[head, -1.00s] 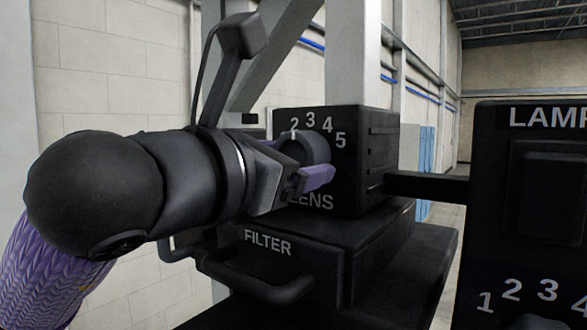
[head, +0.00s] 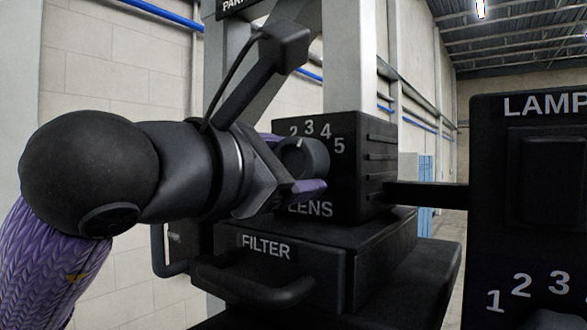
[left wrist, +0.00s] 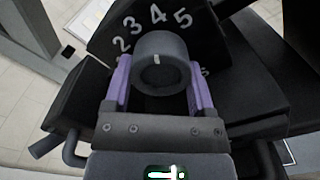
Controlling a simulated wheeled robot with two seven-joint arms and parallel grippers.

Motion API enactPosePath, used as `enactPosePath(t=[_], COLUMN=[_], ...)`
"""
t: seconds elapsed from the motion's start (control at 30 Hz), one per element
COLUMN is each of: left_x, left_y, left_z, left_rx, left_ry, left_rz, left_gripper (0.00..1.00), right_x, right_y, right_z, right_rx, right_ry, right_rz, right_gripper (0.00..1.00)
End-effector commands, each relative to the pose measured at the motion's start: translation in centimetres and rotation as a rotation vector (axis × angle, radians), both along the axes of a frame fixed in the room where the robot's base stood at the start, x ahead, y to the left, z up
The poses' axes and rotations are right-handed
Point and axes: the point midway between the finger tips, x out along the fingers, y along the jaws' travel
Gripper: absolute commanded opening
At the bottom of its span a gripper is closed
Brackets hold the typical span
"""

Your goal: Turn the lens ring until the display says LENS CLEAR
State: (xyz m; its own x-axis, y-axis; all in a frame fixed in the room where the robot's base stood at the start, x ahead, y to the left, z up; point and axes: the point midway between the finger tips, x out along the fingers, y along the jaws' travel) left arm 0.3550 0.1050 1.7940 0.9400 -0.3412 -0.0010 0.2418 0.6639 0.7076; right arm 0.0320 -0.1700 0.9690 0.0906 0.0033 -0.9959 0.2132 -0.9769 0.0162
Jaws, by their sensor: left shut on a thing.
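The lens ring (head: 308,158) is a dark round knob on the front of a black box (head: 350,185) marked LENS, with numbers 2 to 5 arched above it. In the left wrist view the ring (left wrist: 160,62) carries a short white mark near its top. In the head view this mark points up, around the 2 and 3. My left gripper (head: 293,163) is shut on the ring, with one purple finger on each side; the fingers also show in the left wrist view (left wrist: 160,82). I cannot see a display reading LENS CLEAR. My right gripper is out of view.
A black FILTER drawer (head: 270,255) with a bar handle (head: 262,293) lies below the lens box. A black LAMP panel (head: 525,240) with its own numbers stands at the right, joined by a dark bar (head: 425,194). A grey post (head: 352,60) rises behind.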

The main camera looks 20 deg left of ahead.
Motion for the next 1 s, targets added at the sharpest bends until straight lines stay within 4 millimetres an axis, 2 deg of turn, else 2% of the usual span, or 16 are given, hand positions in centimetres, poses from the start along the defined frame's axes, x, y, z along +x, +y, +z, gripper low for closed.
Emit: enactPosePath(t=[0.27, 0.3, 0.4, 0.67, 0.77, 1.0], left_x=[0.0, 0.0, 0.0, -0.3, -1.9, -7.5], left_y=[0.0, 0.0, 0.0, 0.1, 0.7, 2.7], left_z=[0.0, 0.0, 0.0, -0.1, -0.4, -0.4], left_rx=[0.0, 0.0, 0.0, -0.001, -0.002, 0.0], left_ry=[0.001, 0.001, 0.0, -0.001, -0.006, -0.006], left_rz=[-0.002, -0.002, -0.001, 0.0, -0.001, 0.0], left_gripper=[0.12, 0.77, 0.98, 1.0, 1.0, 1.0], right_x=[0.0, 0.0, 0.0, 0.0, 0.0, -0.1], right_y=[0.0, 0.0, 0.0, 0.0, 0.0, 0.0], right_z=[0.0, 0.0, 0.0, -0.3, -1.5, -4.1], right_rx=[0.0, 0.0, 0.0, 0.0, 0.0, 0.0], right_ry=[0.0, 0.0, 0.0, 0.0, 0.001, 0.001], right_rz=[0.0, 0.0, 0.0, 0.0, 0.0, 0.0], right_gripper=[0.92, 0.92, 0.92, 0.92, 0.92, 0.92])
